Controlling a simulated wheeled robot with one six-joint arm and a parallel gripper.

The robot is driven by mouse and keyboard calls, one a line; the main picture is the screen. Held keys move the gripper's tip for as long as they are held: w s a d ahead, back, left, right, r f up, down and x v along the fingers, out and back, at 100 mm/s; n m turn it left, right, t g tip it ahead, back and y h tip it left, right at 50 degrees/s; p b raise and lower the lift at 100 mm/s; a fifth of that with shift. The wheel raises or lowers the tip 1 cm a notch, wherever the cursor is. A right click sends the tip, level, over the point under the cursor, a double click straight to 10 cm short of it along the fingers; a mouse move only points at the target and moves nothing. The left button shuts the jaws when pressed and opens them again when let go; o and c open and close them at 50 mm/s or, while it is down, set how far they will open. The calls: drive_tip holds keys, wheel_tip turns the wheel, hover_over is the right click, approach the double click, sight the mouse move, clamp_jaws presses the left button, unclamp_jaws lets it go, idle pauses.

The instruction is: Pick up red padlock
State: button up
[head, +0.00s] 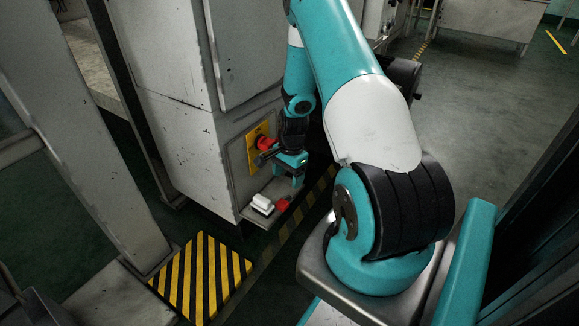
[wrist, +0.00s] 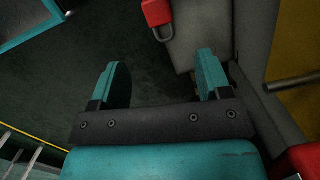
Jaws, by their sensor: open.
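The red padlock (head: 283,205) rests on a small grey ledge (head: 274,193) at the foot of the white machine cabinet. In the wrist view the padlock (wrist: 156,13) is at the top edge, partly cut off, with its metal shackle toward my gripper. My gripper (head: 290,170) is just above the ledge in the head view. In the wrist view its two teal fingers (wrist: 163,72) are wide apart with nothing between them. The padlock lies beyond the fingertips, apart from them.
A white block (head: 262,204) sits beside the padlock. A red switch (head: 266,143) on a yellow plate (head: 254,146) is on the cabinet close to my gripper. A yellow-black striped platform (head: 202,276) lies on the floor at lower left.

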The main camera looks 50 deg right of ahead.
sight(286, 200)
drive_tip(key=f+b, duration=0.1)
drive_tip(key=f, duration=0.2)
drive_tip(key=f+b, duration=0.1)
drive_tip(key=f, duration=0.2)
drive_tip(key=a+f+b, duration=0.1)
drive_tip(key=f, duration=0.2)
drive_tip(key=shift+f+b, duration=0.25)
drive_tip(key=shift+b, duration=0.1)
drive_tip(key=shift+a, duration=0.1)
drive_tip(key=c, duration=1.1)
